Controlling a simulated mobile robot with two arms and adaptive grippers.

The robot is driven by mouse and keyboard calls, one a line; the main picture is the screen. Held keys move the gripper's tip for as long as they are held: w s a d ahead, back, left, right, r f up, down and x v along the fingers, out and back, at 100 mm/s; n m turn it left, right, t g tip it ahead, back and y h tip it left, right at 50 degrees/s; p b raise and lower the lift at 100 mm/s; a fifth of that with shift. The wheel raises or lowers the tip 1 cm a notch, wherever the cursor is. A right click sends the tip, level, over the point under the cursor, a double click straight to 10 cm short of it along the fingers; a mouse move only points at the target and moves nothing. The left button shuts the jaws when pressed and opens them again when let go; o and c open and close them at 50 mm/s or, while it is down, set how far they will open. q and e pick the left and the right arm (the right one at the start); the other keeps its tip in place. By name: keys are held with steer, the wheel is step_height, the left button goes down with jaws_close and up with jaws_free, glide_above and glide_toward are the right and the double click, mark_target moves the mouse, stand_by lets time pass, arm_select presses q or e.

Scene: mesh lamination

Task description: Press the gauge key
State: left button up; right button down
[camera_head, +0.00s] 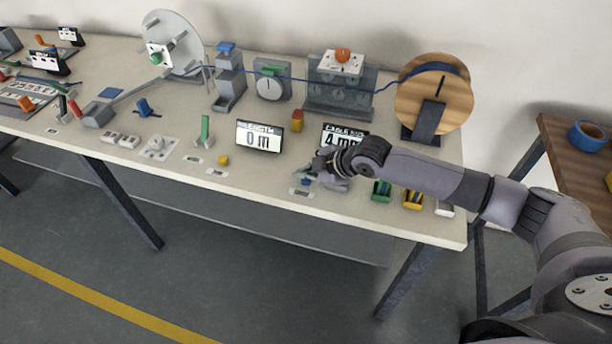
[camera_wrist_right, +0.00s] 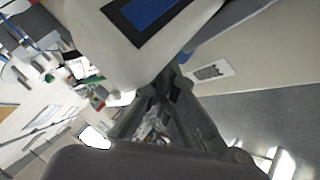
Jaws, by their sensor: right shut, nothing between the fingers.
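A small blue key (camera_head: 305,182) sits near the table's front edge, behind a small label plate (camera_head: 301,193). I take it for the gauge key, but its lettering is too small to read. My right gripper (camera_head: 317,176) is shut and empty, low over the table at the blue key. I cannot tell whether it touches the key. A display reading 4 mm (camera_head: 338,135) stands behind the gripper, partly covered by my arm. In the right wrist view, the shut fingers (camera_wrist_right: 160,115) point toward the tabletop, beside a label plate (camera_wrist_right: 210,71). My left gripper is not in view.
A display reading 0 m (camera_head: 259,137) stands left of the gripper, with a yellow key (camera_head: 223,160) farther left. Green (camera_head: 381,190) and yellow (camera_head: 412,199) pieces lie under my forearm. A wooden cable reel (camera_head: 440,95) stands at the back right.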

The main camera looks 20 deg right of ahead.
mark_target(305, 181)
steer(key=shift+r+p, duration=0.7)
steer(key=shift+r, duration=0.1)
steer(key=shift+r, duration=0.1)
step_height(305, 181, up, 5)
steer(key=p, duration=0.5)
stand_by(0.4)
